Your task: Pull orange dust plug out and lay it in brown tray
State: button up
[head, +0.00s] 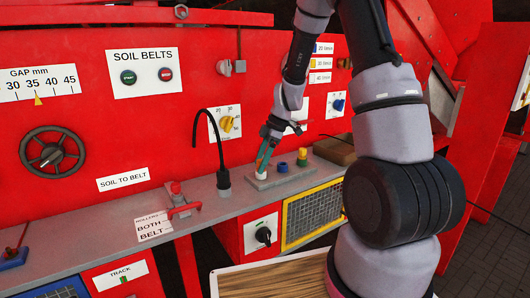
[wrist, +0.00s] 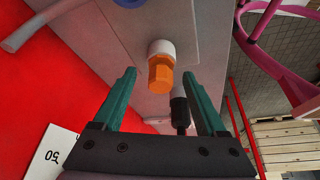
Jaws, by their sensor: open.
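The orange dust plug (wrist: 160,76) sits in a white collar (wrist: 161,48) on the grey shelf in the wrist view. In the head view the white collar (head: 261,172) shows on a small grey block, and my gripper largely hides the plug. My gripper (head: 263,160) is open and points down over the plug. In the wrist view its teal fingers (wrist: 160,80) stand on either side of the plug with a gap visible on both sides. The brown tray (head: 336,150) lies on the shelf to the right of the block.
The red panel (head: 150,120) with knobs stands close behind.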

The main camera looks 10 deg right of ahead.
jog(key=shift+a+f, duration=0.1)
jog(key=shift+f, duration=0.15)
grip_shut()
grip_release()
